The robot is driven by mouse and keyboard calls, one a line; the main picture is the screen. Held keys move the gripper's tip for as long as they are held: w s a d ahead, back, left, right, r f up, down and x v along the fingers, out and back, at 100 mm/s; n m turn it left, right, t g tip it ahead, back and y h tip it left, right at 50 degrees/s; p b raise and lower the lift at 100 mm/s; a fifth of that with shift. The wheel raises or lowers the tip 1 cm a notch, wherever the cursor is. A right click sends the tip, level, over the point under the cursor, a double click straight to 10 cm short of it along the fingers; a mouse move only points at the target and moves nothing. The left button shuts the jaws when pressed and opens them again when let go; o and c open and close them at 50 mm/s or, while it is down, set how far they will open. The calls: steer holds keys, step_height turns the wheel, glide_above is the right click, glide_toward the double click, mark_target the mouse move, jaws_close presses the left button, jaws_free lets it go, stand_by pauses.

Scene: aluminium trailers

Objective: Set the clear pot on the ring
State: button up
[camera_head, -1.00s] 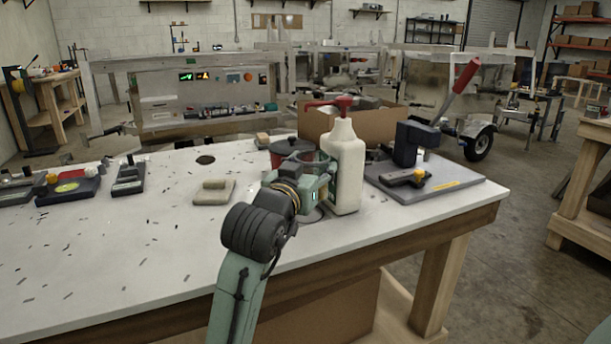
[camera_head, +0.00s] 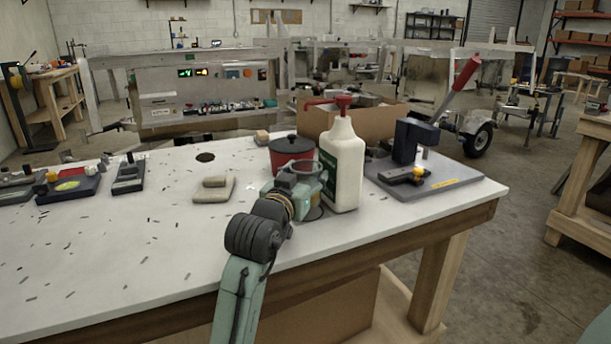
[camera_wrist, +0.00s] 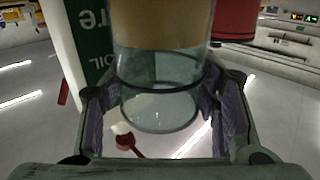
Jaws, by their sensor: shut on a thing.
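The clear pot (camera_wrist: 165,70) is a see-through cylinder between my fingers in the wrist view. Its open rim (camera_head: 309,167) shows in the head view above my gripper. My gripper (camera_head: 300,185) is shut around the pot's side, beside the white bottle. In the wrist view my gripper (camera_wrist: 158,108) has a dark pad on each side of the pot. A dark round outline (camera_head: 315,213) lies on the table below the pot, partly hidden by my gripper. A dark round patch (camera_head: 205,157) lies farther left. I cannot tell which is the ring.
A white bottle with a red pump (camera_head: 342,165) stands close right of the pot. A red pot with a black lid (camera_head: 291,153) stands close behind. A beige block (camera_head: 214,189) lies left. A grey board with tools (camera_head: 430,186) lies right.

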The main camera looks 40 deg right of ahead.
steer(key=shift+f, duration=0.45)
steer(key=o, duration=1.1)
steer(key=shift+f, duration=0.1)
steer(key=shift+r, duration=0.45)
steer(key=v, duration=0.6)
steer(key=b+v, duration=0.1)
steer(key=v, duration=0.5)
steer(key=shift+r, duration=0.2)
